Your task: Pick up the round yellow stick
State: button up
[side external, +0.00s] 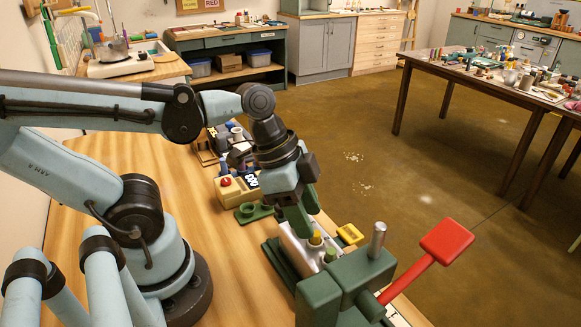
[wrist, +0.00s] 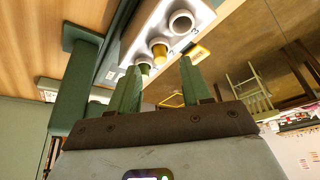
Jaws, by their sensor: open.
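The round yellow stick (side external: 316,238) stands in a white block (side external: 292,246) with several round sockets, on the green press. In the wrist view the yellow stick (wrist: 159,51) sits in the middle socket, its top rising above the rim. A green stick (side external: 330,255) stands in the neighbouring socket, nearer the press body. My gripper (side external: 302,228) is right by the block, close to the yellow stick. In the wrist view my gripper (wrist: 161,67) has its two green fingers apart, with the yellow stick showing in the gap just beyond the fingertips. The gripper holds nothing.
The green press body (side external: 345,285) with a metal post and a red-handled lever (side external: 446,241) stands close on the right. A yellow square frame (side external: 350,234) lies beside the block. A beige box with a red button (side external: 238,188) and green cups stand behind.

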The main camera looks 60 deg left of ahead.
aim_at(315, 244)
jog(key=shift+x, duration=1.6)
jog(key=shift+s+a, duration=0.1)
grip_shut()
